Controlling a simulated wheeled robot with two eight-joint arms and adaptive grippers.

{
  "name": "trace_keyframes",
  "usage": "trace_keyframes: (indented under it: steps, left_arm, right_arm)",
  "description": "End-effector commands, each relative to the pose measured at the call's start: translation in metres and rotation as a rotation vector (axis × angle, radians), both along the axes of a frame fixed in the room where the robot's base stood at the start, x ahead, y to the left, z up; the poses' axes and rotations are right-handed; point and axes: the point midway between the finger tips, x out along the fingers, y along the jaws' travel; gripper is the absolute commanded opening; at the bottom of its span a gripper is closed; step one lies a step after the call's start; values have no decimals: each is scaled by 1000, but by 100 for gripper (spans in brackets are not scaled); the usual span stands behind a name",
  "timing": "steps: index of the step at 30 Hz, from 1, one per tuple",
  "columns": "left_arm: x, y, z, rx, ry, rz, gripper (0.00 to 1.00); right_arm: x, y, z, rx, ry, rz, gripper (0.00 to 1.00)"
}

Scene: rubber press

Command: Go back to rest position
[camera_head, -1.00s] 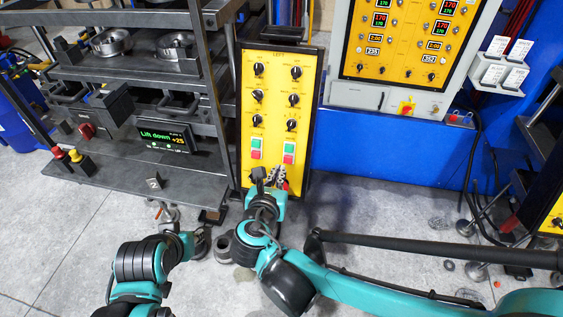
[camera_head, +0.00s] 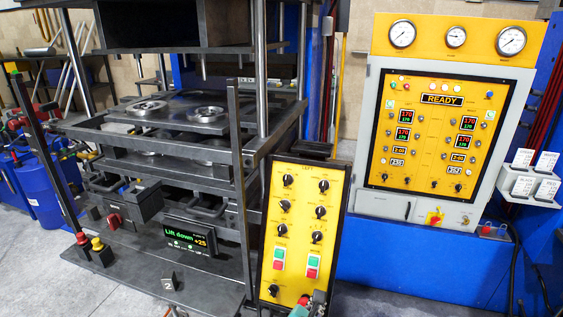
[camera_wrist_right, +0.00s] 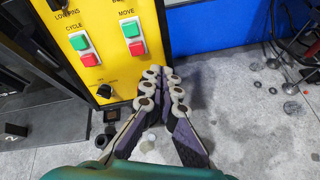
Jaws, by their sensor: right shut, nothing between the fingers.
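My right gripper (camera_wrist_right: 161,76) shows in the wrist view, with its fingertips together and nothing between them. It is in front of the lower right part of the yellow control panel (camera_wrist_right: 70,12), over the grey floor. I cannot tell whether it touches the panel. My left gripper is not in view.
The press (camera_head: 190,135) with dark metal shelves fills the left. Its small display (camera_head: 187,238) reads "Lift down +25". A grey-framed cabinet (camera_head: 372,205) reading "READY" stands at the right before a blue wall. Grey floor (camera_wrist_right: 235,125) is mostly open right of the panel.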

Motion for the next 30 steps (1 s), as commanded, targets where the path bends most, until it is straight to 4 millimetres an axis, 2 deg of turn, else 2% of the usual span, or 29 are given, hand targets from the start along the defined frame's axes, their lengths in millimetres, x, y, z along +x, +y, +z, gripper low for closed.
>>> trace_keyframes:
  steps: [1, 3, 6, 9, 12, 15, 20, 30]
  left_arm:
    - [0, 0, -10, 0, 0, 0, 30]
    - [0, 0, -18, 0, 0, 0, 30]
    - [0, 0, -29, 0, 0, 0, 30]
    - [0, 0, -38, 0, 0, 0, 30]
    - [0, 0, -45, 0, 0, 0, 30]
    - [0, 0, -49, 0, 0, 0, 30]
    - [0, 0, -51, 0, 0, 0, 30]
    - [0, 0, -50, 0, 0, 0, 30]
  right_arm:
    - [-8, -23, -17, 167, 3, -118, 0]
    - [-24, -48, -37, 461, -4, -324, 0]
    - [-50, -73, -61, 886, -42, -655, 0]
    - [-73, -86, -77, 1268, -101, -980, 0]
    - [-90, -90, -85, 1571, -162, -1260, 0]
    - [-100, -90, -88, 1779, -210, -1458, 0]
    - [-106, -89, -87, 1921, -242, -1599, 0]
    - [-106, -88, -86, 1930, -243, -1606, 0]
